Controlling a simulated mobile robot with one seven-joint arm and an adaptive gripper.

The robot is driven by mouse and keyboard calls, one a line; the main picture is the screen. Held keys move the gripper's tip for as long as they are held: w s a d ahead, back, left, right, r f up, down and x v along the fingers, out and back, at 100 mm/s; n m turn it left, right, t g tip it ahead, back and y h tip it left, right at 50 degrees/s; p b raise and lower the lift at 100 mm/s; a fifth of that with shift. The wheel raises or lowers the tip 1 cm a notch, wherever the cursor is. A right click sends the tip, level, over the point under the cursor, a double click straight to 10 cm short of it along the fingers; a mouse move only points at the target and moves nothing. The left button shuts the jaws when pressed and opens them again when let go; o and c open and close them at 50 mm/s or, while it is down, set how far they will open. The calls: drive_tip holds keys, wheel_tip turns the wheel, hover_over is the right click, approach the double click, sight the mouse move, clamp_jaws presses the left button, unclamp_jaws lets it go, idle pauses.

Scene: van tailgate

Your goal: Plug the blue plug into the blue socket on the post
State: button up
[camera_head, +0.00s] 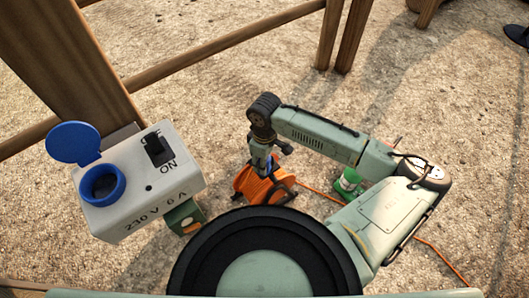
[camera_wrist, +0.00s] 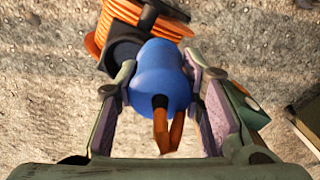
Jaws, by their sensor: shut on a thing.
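The blue plug (camera_wrist: 158,78) sits between the two fingers of my gripper (camera_wrist: 163,82) in the wrist view, its short orange-and-black tail toward the palm. My gripper is shut on it. In the head view my gripper (camera_head: 263,165) points down just above the orange cable reel (camera_head: 257,187); the plug is too small to make out clearly there. The blue socket (camera_head: 102,186) is on a pale grey box at left, its round blue lid (camera_head: 73,143) swung open. My gripper is well to the right of the socket. The plug's front end is partly hidden in the wrist view.
The grey box (camera_head: 160,190) has a black switch near its ON label and is beside a wooden post (camera_head: 60,60). A green can (camera_head: 347,182) stands right of the reel. An orange cable (camera_head: 437,258) runs over the gravel. Wooden rails and legs stand behind.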

drive_tip(key=s+r, duration=0.2)
drive_tip(key=s, duration=0.9)
wheel_tip(320, 180, up, 41)
drive_tip(key=p, duration=1.9)
drive_tip(key=shift+s+a+r, duration=0.15)
drive_tip(key=shift+s+a, duration=0.2)
drive_tip(key=shift+a, duration=0.05)
drive_tip(key=s+a, duration=0.3)
drive_tip(key=a, duration=0.5)
drive_tip(key=s+a, duration=0.4)
drive_tip(key=a, duration=0.5)
drive_tip(key=s+a, duration=0.3)
drive_tip(key=a, duration=0.6)
drive_tip(key=shift+s+a, duration=0.25)
drive_tip(key=shift+s, duration=0.1)
